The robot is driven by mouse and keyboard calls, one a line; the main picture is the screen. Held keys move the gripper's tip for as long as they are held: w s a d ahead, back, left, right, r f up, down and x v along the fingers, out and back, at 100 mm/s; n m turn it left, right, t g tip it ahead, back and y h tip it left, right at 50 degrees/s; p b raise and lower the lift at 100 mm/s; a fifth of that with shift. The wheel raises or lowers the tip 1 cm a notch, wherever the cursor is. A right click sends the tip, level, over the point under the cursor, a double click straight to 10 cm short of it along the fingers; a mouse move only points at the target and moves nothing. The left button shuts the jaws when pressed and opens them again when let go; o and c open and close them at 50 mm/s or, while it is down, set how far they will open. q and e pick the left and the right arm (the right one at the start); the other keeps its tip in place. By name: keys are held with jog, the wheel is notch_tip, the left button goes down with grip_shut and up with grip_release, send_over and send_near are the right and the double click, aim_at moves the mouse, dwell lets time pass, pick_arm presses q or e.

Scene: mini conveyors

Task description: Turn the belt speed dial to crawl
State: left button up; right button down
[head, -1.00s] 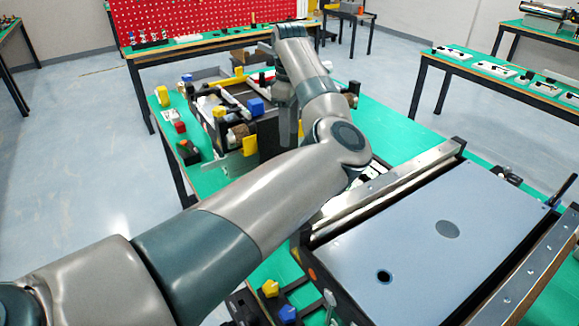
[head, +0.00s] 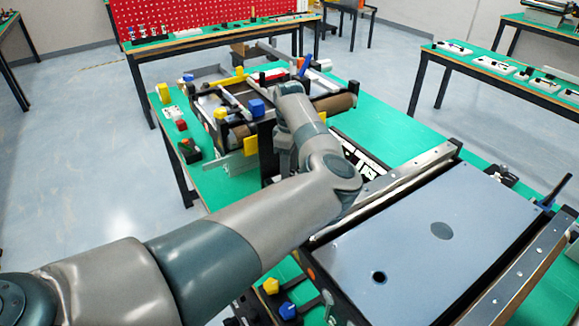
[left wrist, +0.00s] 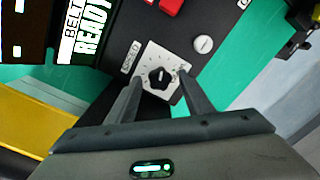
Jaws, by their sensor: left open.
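The belt speed dial (left wrist: 158,78) is a black knob with a white mark, on a small white scale plate (left wrist: 147,61). The plate sits on a dark control panel in the left wrist view. The scale's lettering is too small to read for sure. My left gripper (left wrist: 160,76) is open, its two fingers reaching to either side of the dial; I cannot tell whether they touch it. In the head view my left arm (head: 305,195) crosses the middle and hides the dial and the fingertips. My right gripper is not in view.
A red part (left wrist: 168,6) and a round white button (left wrist: 203,44) sit near the dial. A display reading READY (left wrist: 90,30) is beside it. A yellow part (left wrist: 40,115) lies at lower left. A wide blue-grey conveyor belt (head: 430,285) fills the right of the head view.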

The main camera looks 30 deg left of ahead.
pick_arm(q)
jog(key=shift+c, duration=0.6)
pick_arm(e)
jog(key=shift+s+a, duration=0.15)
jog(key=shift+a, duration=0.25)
pick_arm(q)
jog(key=c, duration=1)
jog(key=shift+o, duration=0.2)
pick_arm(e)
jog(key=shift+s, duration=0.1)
pick_arm(q)
jog(key=shift+o, duration=0.2)
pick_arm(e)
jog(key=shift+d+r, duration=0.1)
